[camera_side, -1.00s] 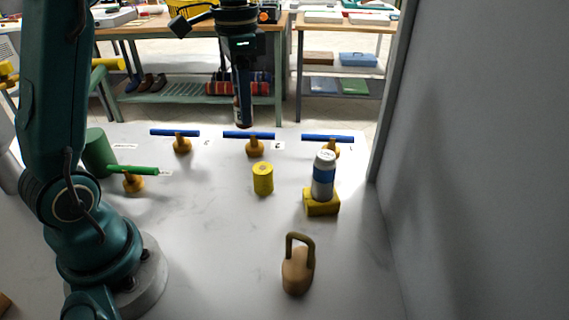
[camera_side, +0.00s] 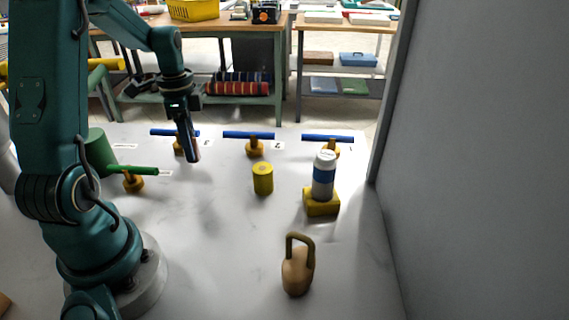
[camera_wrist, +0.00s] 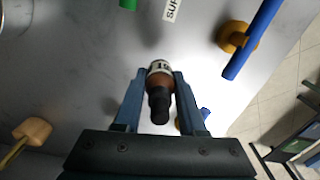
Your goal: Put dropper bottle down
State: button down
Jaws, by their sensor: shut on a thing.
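The dropper bottle (camera_wrist: 158,82) shows in the wrist view as a brown bottle with a white label and a black dropper cap. It sits between the two fingers of my gripper (camera_wrist: 157,95), which is shut on it. In the side view my gripper (camera_side: 190,148) points down above the white counter, in front of the left blue bar (camera_side: 161,132). The bottle cannot be told clearly from the fingers there. It appears held above the counter.
More blue bars (camera_side: 249,135) (camera_side: 328,138) on orange knobs stand right. A green bar (camera_side: 134,170), green cylinder (camera_side: 100,153), yellow cylinder (camera_side: 263,179), white-blue can (camera_side: 324,176) on a yellow block (camera_side: 321,203) and brown weight (camera_side: 298,268) stand on the counter (camera_side: 225,235). A wall closes the right.

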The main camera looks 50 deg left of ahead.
jog(key=shift+f, duration=1.9)
jog(key=shift+f, duration=0.1)
jog(key=shift+c, duration=2.4)
grip_release()
